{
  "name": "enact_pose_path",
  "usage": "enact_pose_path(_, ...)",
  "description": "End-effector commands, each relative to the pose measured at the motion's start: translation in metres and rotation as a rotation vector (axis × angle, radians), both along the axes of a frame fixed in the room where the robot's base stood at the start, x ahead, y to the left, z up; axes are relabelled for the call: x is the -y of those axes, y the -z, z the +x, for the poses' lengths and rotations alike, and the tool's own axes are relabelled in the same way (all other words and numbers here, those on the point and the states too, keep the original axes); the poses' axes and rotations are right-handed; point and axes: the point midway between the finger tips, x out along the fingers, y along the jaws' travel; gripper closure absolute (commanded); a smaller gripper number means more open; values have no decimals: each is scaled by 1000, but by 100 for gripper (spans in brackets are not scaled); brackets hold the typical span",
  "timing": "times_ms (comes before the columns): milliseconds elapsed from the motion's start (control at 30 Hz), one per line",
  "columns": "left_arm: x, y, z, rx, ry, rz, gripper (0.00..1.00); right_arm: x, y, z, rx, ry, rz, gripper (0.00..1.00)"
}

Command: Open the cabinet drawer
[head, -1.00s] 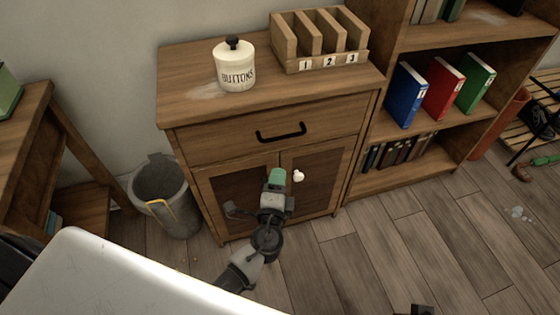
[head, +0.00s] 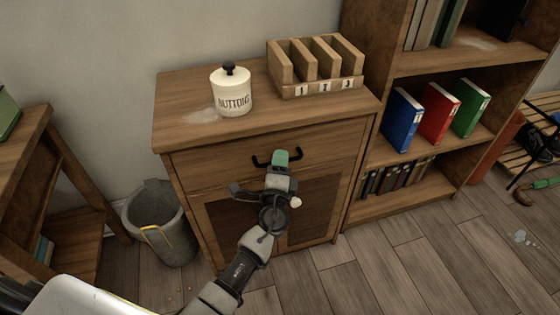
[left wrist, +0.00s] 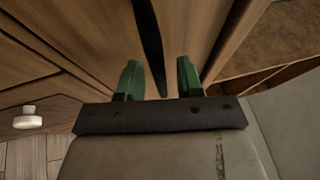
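The wooden cabinet (head: 185,110) has one closed drawer (head: 212,167) above two dark-panelled doors. The drawer's black bar handle (head: 262,162) is partly hidden behind my left gripper (head: 281,156) in the head view. In the left wrist view, the green fingers of my left gripper (left wrist: 157,80) are apart. The black handle (left wrist: 149,40) runs up the picture between the lines of the two fingers, nearer the left one. I cannot tell whether the fingers touch it. My right gripper is out of view.
A white buttons jar (head: 231,92) and a numbered wooden organizer (head: 320,88) stand on the cabinet. A grey bin (head: 165,235) is left of it, and a bookshelf (head: 440,60) adjoins on the right. A white door knob (left wrist: 28,118) shows in the left wrist view.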

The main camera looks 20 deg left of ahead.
Motion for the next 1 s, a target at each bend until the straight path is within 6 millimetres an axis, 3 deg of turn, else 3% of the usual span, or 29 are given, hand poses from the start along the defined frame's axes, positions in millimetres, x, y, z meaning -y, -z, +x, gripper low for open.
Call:
enact_pose_path(300, -1, -1, 3, 0, 0, -1, 64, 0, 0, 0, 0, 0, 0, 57)
enact_pose_path(533, -1, 0, 3, 0, 0, -1, 99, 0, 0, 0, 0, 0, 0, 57)
enact_pose_path(567, -1, 0, 3, 0, 0, -1, 100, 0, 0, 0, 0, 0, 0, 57)
enact_pose_path(867, 0, 0, 1, -1, 0, -1, 100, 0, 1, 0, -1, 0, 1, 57)
enact_pose_path(1000, 7, 1, -9, -1, 1, -3, 100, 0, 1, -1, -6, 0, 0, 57)
